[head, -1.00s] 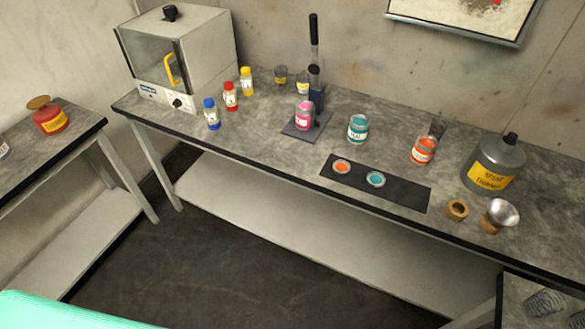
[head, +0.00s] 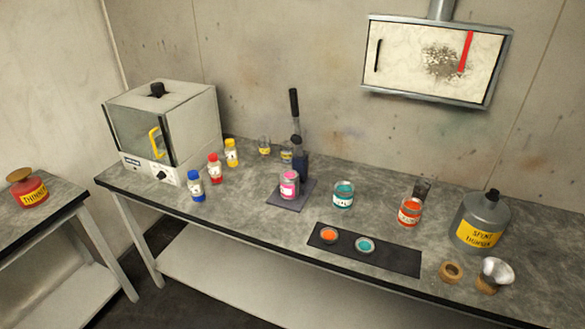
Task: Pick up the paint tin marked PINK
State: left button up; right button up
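The pink paint tin (head: 289,185) stands upright on the dark base plate of a lever press (head: 299,165), near the middle of the workbench (head: 240,215). Its front carries a pale label, too small to read. A teal tin (head: 343,195) stands to its right, and an orange tin (head: 409,212) stands further right. Neither of my grippers shows in the head view.
A black mat (head: 385,258) with an orange lid (head: 329,235) and a teal lid (head: 365,245) lies at the front edge. Blue, red and yellow bottles (head: 214,168) stand left, beside an oven (head: 165,130). A spent thinner can (head: 480,222) and a funnel (head: 495,272) stand right.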

aim_at(290, 190)
jog(key=i+j+z, duration=0.1)
jog(key=i+j, duration=0.25)
jog(key=j, duration=0.25)
jog(key=i+j+z, duration=0.15)
jog(key=j, duration=0.15)
jog(key=i+j+z, duration=0.1)
jog(key=j, duration=0.25)
jog(key=i+j+z, duration=0.1)
jog(key=j, duration=0.25)
jog(key=i, duration=0.1)
